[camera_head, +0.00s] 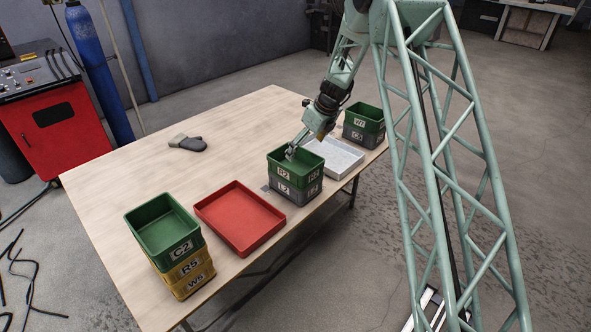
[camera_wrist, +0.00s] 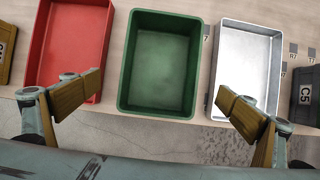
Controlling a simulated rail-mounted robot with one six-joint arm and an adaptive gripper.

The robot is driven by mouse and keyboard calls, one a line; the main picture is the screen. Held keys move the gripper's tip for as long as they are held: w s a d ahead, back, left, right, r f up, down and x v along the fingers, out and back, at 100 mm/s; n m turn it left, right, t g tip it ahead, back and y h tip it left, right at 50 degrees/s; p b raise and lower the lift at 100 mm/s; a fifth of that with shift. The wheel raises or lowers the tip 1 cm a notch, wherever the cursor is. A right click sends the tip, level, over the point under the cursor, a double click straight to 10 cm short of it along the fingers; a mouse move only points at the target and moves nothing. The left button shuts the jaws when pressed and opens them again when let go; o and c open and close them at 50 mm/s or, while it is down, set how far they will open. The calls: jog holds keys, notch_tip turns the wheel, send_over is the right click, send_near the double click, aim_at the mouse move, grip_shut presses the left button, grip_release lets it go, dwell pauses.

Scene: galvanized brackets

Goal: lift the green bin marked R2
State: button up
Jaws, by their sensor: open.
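The green bin marked R2 (camera_head: 297,178) is open-topped and stacked on a grey bin marked L2 (camera_head: 297,195), near the table's front edge. It looks upright, and its inside looks empty in the wrist view (camera_wrist: 160,65). My gripper (camera_head: 291,152) is over the green bin in the head view. In the wrist view my gripper (camera_wrist: 159,88) is open and empty, with one finger to the left and one to the right of the green bin, apart from its walls in the picture. I cannot tell how high the fingertips are relative to the rim.
A red tray (camera_head: 240,217) lies left of the bin and a silver tray (camera_head: 335,155) right of it. A stack with a green bin marked C2 (camera_head: 163,228) stands left; another green-over-grey stack (camera_head: 363,125) stands right. A dark glove (camera_head: 188,143) lies behind. The table's back (camera_head: 240,115) is mostly clear.

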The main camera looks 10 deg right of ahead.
jog(key=shift+f, duration=0.1)
send_near(295, 167)
jog(key=shift+s+a+f+b, duration=0.2)
jog(key=shift+s+a+f, duration=0.15)
jog(key=shift+s+a, duration=0.15)
jog(key=shift+s+a+f+b, duration=0.15)
jog(key=shift+s+a+f, duration=0.3)
jog(key=shift+s, duration=0.15)
jog(key=shift+b+x, duration=0.35)
jog(key=shift+x, duration=2.2)
jog(key=c, duration=0.8)
